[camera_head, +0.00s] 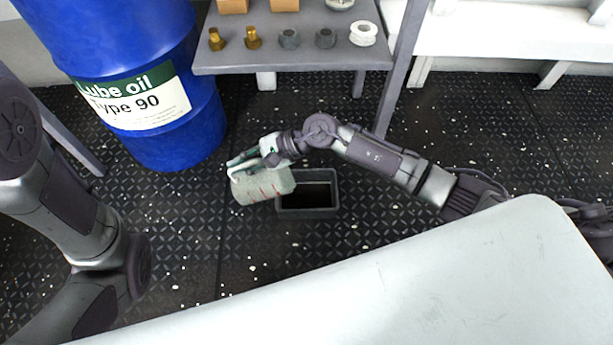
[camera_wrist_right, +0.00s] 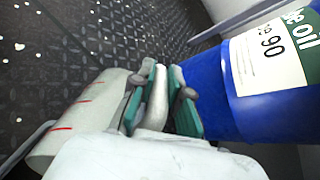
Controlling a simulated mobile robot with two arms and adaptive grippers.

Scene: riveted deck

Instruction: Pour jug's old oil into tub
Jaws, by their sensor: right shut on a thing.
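A pale grey-green jug (camera_head: 262,186) with red marks on its side is held tilted, nearly on its side, at the left end of the tub. My right gripper (camera_head: 268,155) is shut on its handle. In the right wrist view the green fingers of the right gripper (camera_wrist_right: 160,100) close around the pale handle, and the jug (camera_wrist_right: 85,110) lies to their left. The dark grey rectangular tub (camera_head: 334,193) stands on the floor, with a dark inside. I cannot see the jug's mouth clearly or any stream. My left arm shows at the left, but its gripper is out of view.
A large blue lube oil drum (camera_head: 175,135) stands at the left, close to the right gripper; it also fills the right side of the wrist view (camera_wrist_right: 215,95). A grey bench (camera_head: 290,61) with brass and grey fittings stands behind. The patterned floor (camera_head: 230,245) in front is clear.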

